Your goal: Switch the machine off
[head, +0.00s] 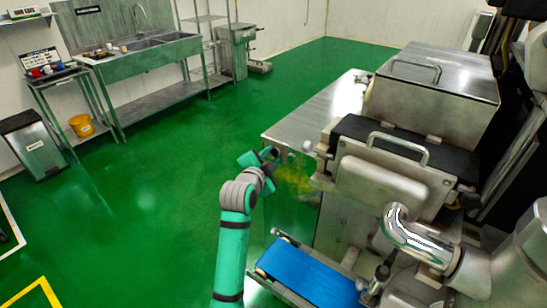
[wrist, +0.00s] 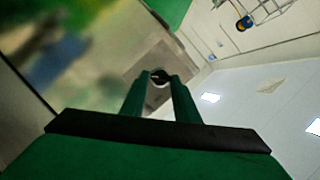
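The machine (head: 385,180) is a large metal body that fills the right half of the head view. My gripper (head: 274,153) is at the end of my green arm, in front of the machine's left side, close to a small pale round part (head: 307,146). In the wrist view my gripper's two dark green fingers (wrist: 159,78) stand apart. A small round knob-like part (wrist: 159,80), dark with a pale rim, shows between their tips. I cannot tell whether the fingers touch it. No switch label or on/off mark is readable.
A blue conveyor belt (head: 312,280) sticks out low beside my arm. A metal sink bench (head: 150,60), a small side table (head: 62,78), a grey bin (head: 33,145) and a yellow bucket (head: 82,125) stand at the left. The green floor (head: 150,200) between is clear.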

